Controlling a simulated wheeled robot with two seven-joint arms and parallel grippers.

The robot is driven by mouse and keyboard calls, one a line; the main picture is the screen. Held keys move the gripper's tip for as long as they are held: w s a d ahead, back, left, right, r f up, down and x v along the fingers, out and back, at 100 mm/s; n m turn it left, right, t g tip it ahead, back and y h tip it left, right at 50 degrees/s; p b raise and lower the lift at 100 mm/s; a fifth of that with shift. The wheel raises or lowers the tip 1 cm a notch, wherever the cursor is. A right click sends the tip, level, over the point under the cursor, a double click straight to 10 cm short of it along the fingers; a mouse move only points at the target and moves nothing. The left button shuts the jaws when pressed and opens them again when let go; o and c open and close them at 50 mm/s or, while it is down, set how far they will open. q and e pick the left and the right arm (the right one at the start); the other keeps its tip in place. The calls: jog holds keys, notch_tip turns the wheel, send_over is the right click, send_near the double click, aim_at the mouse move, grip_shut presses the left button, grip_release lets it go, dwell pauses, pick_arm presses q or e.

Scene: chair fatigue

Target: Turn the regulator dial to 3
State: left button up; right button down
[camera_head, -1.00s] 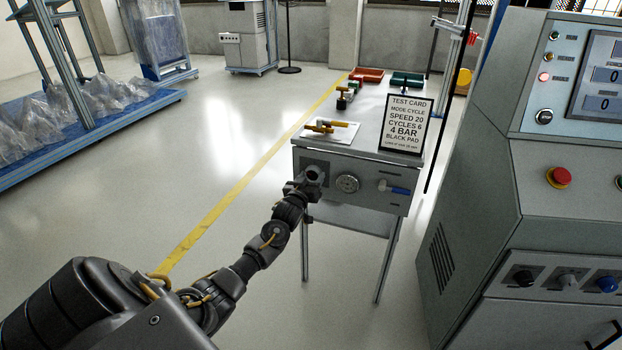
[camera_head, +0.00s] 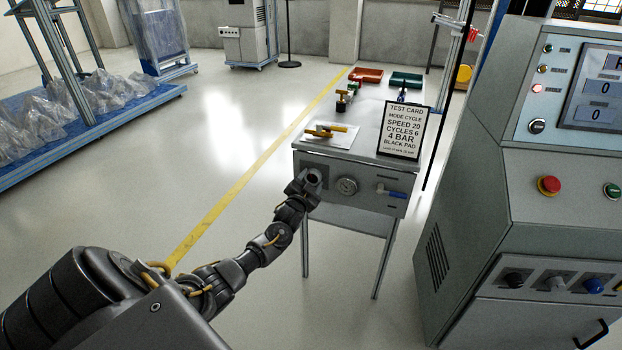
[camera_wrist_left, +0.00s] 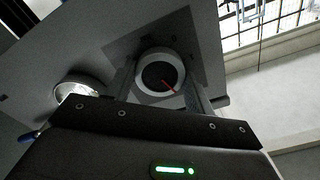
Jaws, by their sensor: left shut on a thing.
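The regulator dial (camera_wrist_left: 158,76) is a round knob with a light rim, a dark face and a red pointer, on the front panel of the small grey bench (camera_head: 345,204). In the left wrist view the pointer slants toward the lower right; no numbers can be read. My left gripper (camera_head: 307,180) is at the left part of that panel and hides the dial in the head view. Its fingers stand on either side of the dial and are shut on it. My right gripper is not in view.
A pressure gauge (camera_head: 347,187) sits just right of the dial, then a blue-handled valve (camera_head: 391,193). A test card (camera_head: 402,131) stands on the bench top. A large control console (camera_head: 560,190) fills the right side. The floor left of the bench is clear.

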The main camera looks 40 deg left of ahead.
pick_arm(q)
jog(key=shift+r+m, duration=0.1)
jog(key=shift+m, duration=0.7)
jog(key=shift+m+p, duration=0.6)
jog(key=shift+m, duration=0.6)
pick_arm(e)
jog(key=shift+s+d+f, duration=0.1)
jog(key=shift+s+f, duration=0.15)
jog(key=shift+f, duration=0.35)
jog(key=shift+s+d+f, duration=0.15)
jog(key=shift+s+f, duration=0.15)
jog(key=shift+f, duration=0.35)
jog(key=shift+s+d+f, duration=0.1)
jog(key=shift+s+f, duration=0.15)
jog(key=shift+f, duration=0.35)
pick_arm(q)
jog(key=o, duration=1)
jog(key=shift+c, duration=0.2)
jog(key=shift+s, duration=0.15)
jog(key=p+v, duration=0.1)
jog(key=v, duration=0.9)
jog(key=shift+s+d+p, duration=0.2)
jog(key=shift+p, duration=0.1)
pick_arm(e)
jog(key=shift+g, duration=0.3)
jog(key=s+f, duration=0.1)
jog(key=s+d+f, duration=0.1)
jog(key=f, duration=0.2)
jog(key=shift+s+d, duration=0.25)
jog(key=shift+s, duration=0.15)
